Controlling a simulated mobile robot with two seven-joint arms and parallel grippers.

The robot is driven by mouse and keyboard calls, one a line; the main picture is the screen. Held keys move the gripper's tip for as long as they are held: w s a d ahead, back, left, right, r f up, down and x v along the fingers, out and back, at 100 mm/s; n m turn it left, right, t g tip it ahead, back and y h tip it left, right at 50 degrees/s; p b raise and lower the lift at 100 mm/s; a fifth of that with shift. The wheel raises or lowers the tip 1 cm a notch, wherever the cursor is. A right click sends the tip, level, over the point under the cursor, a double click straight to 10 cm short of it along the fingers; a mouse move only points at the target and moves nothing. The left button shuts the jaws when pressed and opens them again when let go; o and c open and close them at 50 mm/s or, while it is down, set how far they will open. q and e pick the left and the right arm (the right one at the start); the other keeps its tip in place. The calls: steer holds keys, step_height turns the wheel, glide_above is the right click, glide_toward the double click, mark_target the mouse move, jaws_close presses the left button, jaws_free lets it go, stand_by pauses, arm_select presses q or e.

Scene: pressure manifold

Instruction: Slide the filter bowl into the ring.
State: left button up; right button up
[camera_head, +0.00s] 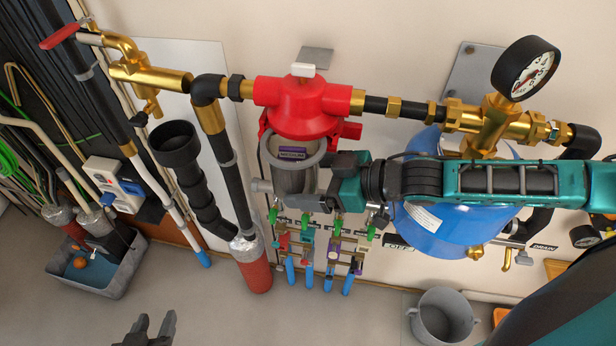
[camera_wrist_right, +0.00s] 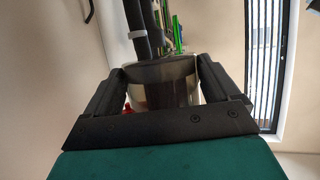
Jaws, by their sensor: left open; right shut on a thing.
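The red filter head (camera_head: 299,106) sits in the pipe run on the wall. A light-coloured cartridge with a purple label (camera_head: 292,153) shows just below it, inside a grey rim. The grey filter bowl (camera_head: 294,181) is upright below the head; whether its rim touches the ring is hard to tell. My right gripper (camera_head: 325,184) comes in from the right and is shut on the bowl. In the right wrist view the bowl (camera_wrist_right: 164,82) sits between both fingers. My left gripper (camera_head: 150,330) is open and empty at the bottom left, far from the bowl.
A blue tank (camera_head: 440,220) hangs right of the bowl, behind my right arm. A pressure gauge (camera_head: 525,68) stands above it. A black hose and red cylinder (camera_head: 254,275) are left of the bowl. Small valves with blue tubes (camera_head: 308,275) hang below. A grey bucket (camera_head: 443,316) stands lower right.

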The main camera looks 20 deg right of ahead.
steer(key=shift+s+a+f, duration=0.15)
steer(key=shift+s+a, duration=0.05)
steer(key=shift+s, duration=0.25)
steer(key=shift+s+a+f, duration=0.15)
steer(key=shift+s, duration=0.3)
steer(key=s+a, duration=0.4)
steer(key=s, duration=0.2)
steer(key=shift+s, duration=0.15)
stand_by(0.6)
steer(key=shift+a+r, duration=0.1)
steer(key=shift+a, duration=0.05)
